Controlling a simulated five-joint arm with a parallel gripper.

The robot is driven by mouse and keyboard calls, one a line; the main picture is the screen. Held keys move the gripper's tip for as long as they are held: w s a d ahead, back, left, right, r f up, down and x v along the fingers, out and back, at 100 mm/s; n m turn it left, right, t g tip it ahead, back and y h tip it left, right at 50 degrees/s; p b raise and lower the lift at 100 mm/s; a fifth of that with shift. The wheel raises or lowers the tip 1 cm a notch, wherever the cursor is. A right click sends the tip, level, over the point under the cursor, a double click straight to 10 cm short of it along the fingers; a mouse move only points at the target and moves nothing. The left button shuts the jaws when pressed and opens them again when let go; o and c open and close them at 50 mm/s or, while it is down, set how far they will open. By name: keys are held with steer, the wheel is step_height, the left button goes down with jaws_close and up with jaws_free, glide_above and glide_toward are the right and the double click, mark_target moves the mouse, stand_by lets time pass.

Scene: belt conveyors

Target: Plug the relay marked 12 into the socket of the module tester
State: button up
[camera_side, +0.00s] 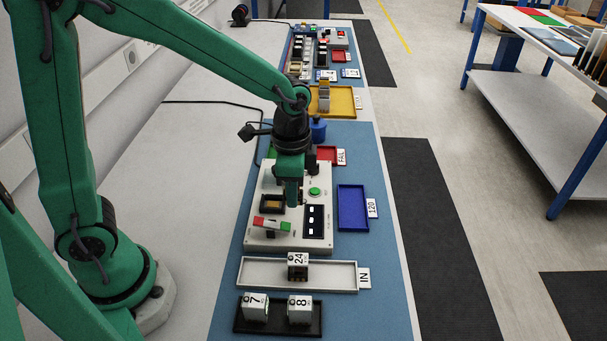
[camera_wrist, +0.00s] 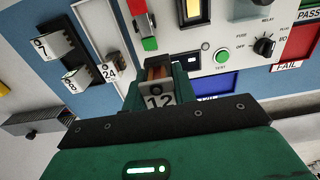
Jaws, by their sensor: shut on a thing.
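The relay marked 12 (camera_wrist: 157,98) is between the fingers of my gripper (camera_wrist: 160,80) in the wrist view, its white numbered face towards the camera. My gripper (camera_side: 292,198) is shut on it and points down over the white module tester (camera_side: 290,238). In the side view I cannot make out the relay behind the fingers. The tester's socket (camera_side: 272,204), a dark frame with a yellowish inside, lies just left of the fingers. In the wrist view the socket (camera_wrist: 192,10) is at the top, beyond the relay, and looks empty. The relay appears apart from it.
A green test button (camera_side: 314,191) is right of the gripper. The IN tray (camera_side: 330,274) holds relay 24; a black tray (camera_side: 277,329) holds 7 and 8. A blue tray (camera_side: 353,208) is right of the tester.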

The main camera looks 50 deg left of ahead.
glide_above(272, 205)
steer(key=shift+w+a, duration=0.1)
steer(key=shift+w, duration=0.05)
stand_by(0.4)
steer(key=shift+f, duration=3.3)
steer(key=shift+f, duration=0.45)
steer(key=o, duration=0.9)
steer(key=shift+o, duration=0.4)
